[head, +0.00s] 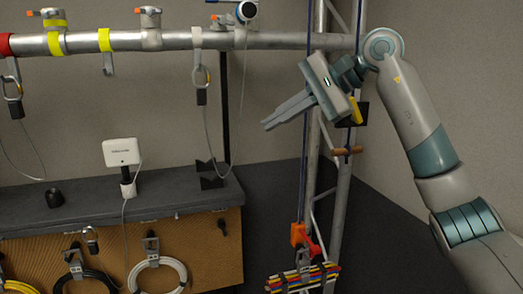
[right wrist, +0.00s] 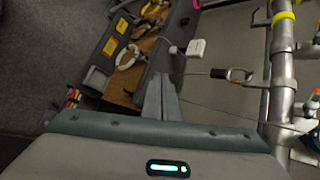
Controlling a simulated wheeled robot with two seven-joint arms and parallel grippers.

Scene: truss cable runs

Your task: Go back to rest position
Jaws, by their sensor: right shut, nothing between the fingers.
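My right gripper (head: 288,111) is raised in front of the upright truss at the right of the head view. Its fingers are together with nothing between them, and they point left. In the right wrist view the shut fingers (right wrist: 161,98) show past the wrist housing, with the bench behind them. My left gripper is in neither view.
A horizontal truss pipe (head: 178,41) carries clamps, straps and hanging carabiners. An upright truss (head: 342,190) stands behind my right arm, with a bundle of coloured sticks (head: 302,277) hanging low. A dark bench (head: 100,206) holds a white box (head: 121,152); cable coils hang on its front.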

